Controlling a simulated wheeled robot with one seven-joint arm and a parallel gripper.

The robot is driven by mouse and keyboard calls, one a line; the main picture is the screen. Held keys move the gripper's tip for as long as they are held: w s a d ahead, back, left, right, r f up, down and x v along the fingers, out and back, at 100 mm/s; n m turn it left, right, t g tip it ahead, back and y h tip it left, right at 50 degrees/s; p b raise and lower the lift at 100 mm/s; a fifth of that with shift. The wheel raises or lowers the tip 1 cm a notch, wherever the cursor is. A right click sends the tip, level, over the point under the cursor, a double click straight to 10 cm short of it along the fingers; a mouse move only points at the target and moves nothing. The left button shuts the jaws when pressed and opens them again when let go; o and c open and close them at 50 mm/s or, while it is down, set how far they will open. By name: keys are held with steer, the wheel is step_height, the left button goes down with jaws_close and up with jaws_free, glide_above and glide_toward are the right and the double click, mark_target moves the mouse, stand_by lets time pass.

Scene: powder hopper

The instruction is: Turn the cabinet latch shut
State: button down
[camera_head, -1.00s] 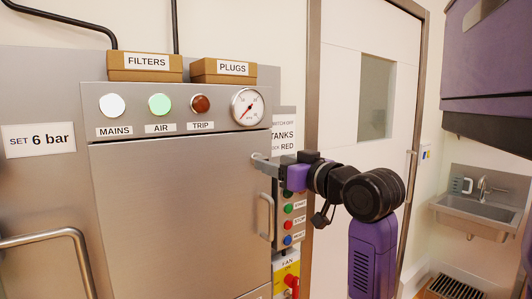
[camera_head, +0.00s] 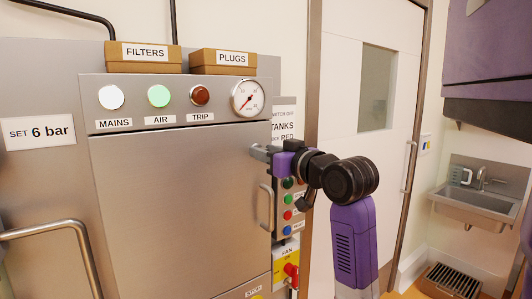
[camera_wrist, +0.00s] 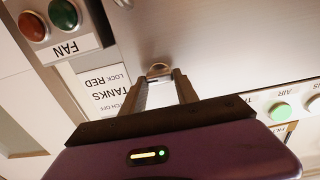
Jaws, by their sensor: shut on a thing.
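The cabinet door (camera_head: 175,205) is a flat grey metal panel, flush with its frame in the head view. The latch (camera_wrist: 159,69) is a small rounded metal piece, seen between my fingertips in the wrist view. In the head view my gripper (camera_head: 264,152) is at the upper right edge of the door, coming from the right. In the wrist view my gripper (camera_wrist: 160,80) is shut on the latch, a finger on each side. The fingers hide much of the latch, so its exact angle is unclear.
A door handle (camera_head: 265,207) stands out just below my gripper. A column of coloured buttons (camera_head: 288,214) and a red fan switch (camera_head: 291,271) are to its right. The pressure gauge (camera_head: 247,98) is just above. A bent rail (camera_head: 50,236) is at lower left.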

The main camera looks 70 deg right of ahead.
steer(key=shift+n, duration=0.4)
steer(key=shift+w+a+f+n+b, duration=0.15)
steer(key=shift+n+b, duration=2.2)
steer(key=shift+n, duration=1.95)
steer(key=shift+s+a+f+n+b, duration=0.15)
steer(key=shift+n+b, duration=2.15)
steer(key=shift+n, duration=2)
steer(key=shift+w+d, duration=0.1)
steer(key=c, duration=0.9)
jaws_free()
steer(key=shift+r, duration=0.1)
